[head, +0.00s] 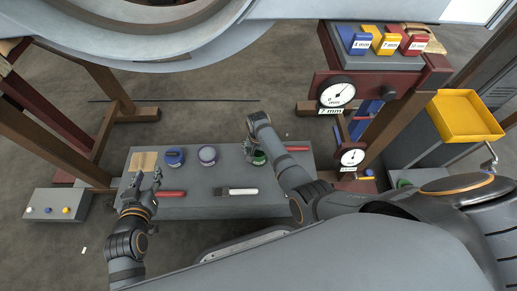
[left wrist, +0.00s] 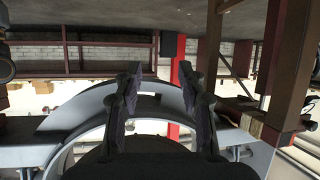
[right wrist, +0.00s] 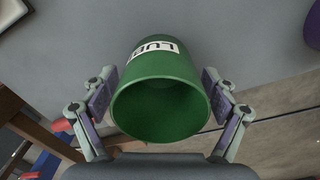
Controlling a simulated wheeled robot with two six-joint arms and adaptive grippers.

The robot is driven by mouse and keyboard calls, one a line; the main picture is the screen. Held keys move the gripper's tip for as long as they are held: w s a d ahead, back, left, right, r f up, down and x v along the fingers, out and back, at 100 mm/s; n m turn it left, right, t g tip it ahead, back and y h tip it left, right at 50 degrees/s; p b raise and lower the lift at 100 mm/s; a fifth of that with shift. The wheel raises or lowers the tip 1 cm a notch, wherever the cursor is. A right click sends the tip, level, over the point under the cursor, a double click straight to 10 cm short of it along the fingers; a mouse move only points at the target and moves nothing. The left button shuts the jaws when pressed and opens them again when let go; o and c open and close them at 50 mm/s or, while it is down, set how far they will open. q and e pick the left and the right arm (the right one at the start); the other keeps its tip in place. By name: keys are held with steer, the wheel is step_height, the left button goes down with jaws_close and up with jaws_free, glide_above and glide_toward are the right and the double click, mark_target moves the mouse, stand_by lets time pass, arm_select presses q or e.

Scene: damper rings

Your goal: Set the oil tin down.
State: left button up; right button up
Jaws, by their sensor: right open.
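The green oil tin (head: 259,158) stands on the grey bench (head: 200,207), towards its right end, partly hidden by my right gripper (head: 252,150). In the right wrist view the tin (right wrist: 162,75) shows its open green mouth and a white label with part of "LUBE". My right gripper (right wrist: 158,98) is open, with one finger on each side of the tin and narrow gaps visible. My left gripper (head: 148,180) is open and empty above the bench's left part. In the left wrist view its fingers (left wrist: 162,105) stand apart with nothing between them.
On the bench are a tan cloth (head: 144,161), a blue tin (head: 175,157), a purple-rimmed tin (head: 207,155), a brush (head: 240,191) and red-handled tools (head: 171,194), (head: 297,149). A dial-gauge stand (head: 318,88) and yellow bin (head: 465,115) are at right.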

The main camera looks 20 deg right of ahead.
arm_select(q)
steer(key=w+r+t, duration=0.3)
steer(key=r, duration=0.4)
arm_select(e)
steer(key=shift+f+b, duration=0.1)
steer(key=shift+b, duration=0.3)
step_height(320, 180, up, 2)
steer(key=shift+r+p, duration=0.15)
steer(key=shift+p, duration=0.6)
steer(key=shift+r+p, duration=0.6)
steer(key=shift+r, duration=0.2)
steer(key=shift+s+r+p, duration=0.1)
steer(key=shift+r+p, duration=0.45)
steer(key=shift+r, duration=0.1)
arm_select(q)
steer(key=s+f+g+p, duration=0.2)
steer(key=s+f+g, duration=1.1)
steer(key=s+f, duration=0.2)
steer(key=shift+s+p, duration=0.4)
steer(key=shift+s, duration=0.5)
arm_select(e)
step_height(320, 180, up, 6)
steer(key=shift+d+f, duration=0.1)
steer(key=shift+f, duration=0.15)
steer(key=shift+s, duration=0.1)
